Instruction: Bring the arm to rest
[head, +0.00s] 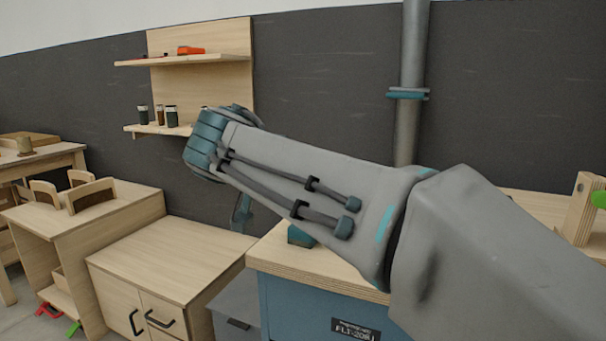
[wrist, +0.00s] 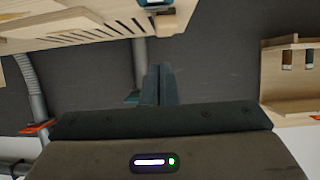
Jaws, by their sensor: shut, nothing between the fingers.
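My arm (head: 310,190) stretches from the lower right to the upper left in the head view, its grey links and teal joint in front of the wall and the blue cabinet. My gripper (wrist: 160,84) shows in the wrist view, its two dark fingers side by side with no gap and nothing between them. In the head view the arm hides most of the hand.
A blue cabinet (head: 295,302) with a wooden top stands beneath the arm. A low wooden cabinet (head: 175,260) and a wooden unit (head: 110,222) stand to the left. Wall shelves (head: 205,60) hold jars and a red item. A grey pipe (head: 412,80) rises behind the arm.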

